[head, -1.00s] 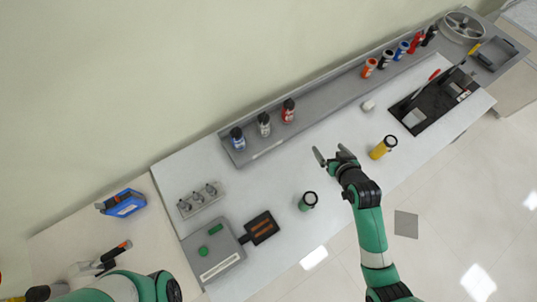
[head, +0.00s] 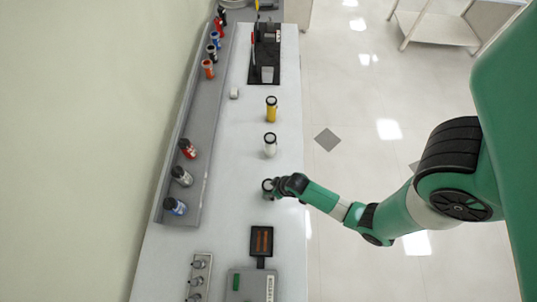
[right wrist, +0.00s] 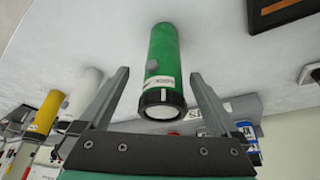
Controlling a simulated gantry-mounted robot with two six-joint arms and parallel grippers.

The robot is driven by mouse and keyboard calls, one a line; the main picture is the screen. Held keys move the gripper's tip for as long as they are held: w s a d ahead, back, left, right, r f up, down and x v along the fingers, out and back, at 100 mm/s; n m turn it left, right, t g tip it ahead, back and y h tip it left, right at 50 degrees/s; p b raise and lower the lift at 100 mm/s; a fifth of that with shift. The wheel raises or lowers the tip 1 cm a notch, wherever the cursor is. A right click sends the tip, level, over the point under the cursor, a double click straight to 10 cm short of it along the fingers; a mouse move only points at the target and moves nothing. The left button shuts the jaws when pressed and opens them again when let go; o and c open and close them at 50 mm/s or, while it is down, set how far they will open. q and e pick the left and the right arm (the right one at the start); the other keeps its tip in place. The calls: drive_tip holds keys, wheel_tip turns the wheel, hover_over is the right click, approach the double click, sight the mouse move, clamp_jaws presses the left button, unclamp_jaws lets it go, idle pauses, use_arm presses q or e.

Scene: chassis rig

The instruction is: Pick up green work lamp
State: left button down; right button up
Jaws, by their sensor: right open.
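The green work lamp (head: 267,185) stands on the white bench near its right edge, partly hidden by my right gripper (head: 274,188). In the right wrist view the green lamp (right wrist: 164,60) has a black-ringed lens and a small side button, and lies between the two spread fingers of my right gripper (right wrist: 160,74). Those fingers are open, with visible space on both sides of the lamp. A white lamp (head: 270,145) and a yellow lamp (head: 272,109) stand in line beyond it. My left gripper is out of view.
A grey rail tray (head: 195,135) with several bottles runs along the wall side. A black tray (head: 265,70) is at the far end. A dark pad with orange strips (head: 262,240) and a grey box (head: 250,284) sit nearer. Bench left of the lamps is clear.

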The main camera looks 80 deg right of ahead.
drive_tip(key=x, duration=0.1)
drive_tip(key=b+x, duration=0.1)
drive_tip(key=x, duration=0.3)
drive_tip(key=shift+a+f, duration=0.1)
drive_tip(key=shift+a, duration=0.15)
clamp_jaws()
